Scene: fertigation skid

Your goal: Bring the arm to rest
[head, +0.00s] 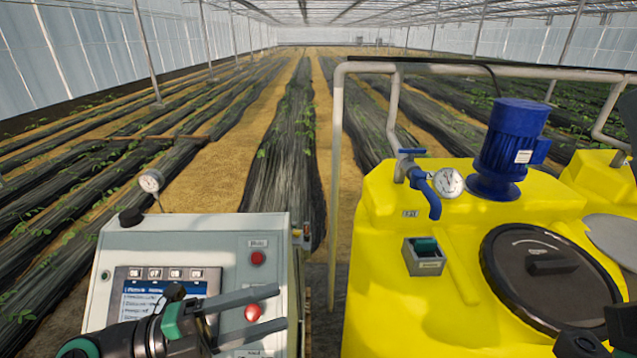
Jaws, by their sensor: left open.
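My left gripper (282,308) reaches in from the lower left of the head view. Its two grey fingers point right and are spread apart with nothing between them. They are in front of the grey control box (200,245) and overlap the lower right of its front panel in the picture. I cannot tell whether they touch it. The gripper and arm cover part of the box's lit screen (150,290). A red button (253,313) shows between the fingers. My right gripper cannot be made out; only dark parts show at the right edge.
A yellow tank (400,290) stands right of the box, with a black lid (545,275), blue motor (510,145), blue-handled tap (422,185), gauge (448,183) and switch box (424,256). A pale pipe frame (338,180) rises beside it. Crop rows lie behind.

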